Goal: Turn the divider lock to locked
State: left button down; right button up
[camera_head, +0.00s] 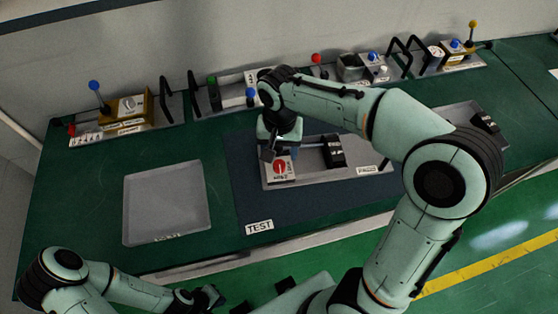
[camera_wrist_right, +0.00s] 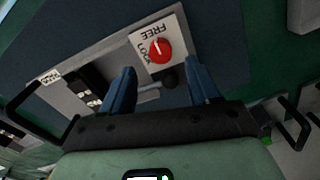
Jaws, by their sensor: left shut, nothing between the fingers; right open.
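The divider lock is a red round knob (camera_head: 280,167) on a white plate at the left end of a grey unit (camera_head: 315,176) on the dark mat. In the right wrist view the red knob (camera_wrist_right: 160,50) sits beside the words FREE and LOCK; I cannot tell surely where its pale mark points. My right gripper (camera_head: 268,153) is over the unit close to the knob. My left gripper (camera_head: 208,298) is shut and empty, low at the front.
A black handle block (camera_head: 334,151) stands on the unit right of the knob. An empty grey tray (camera_head: 166,203) lies to the left. Control boxes with coloured ball levers (camera_head: 127,106) and black handles line the back wall. The green bench between is clear.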

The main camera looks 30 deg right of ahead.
aim_at(279, 164)
notch_tip(279, 164, down, 6)
jog(key=shift+r, duration=0.15)
jog(key=c, duration=1)
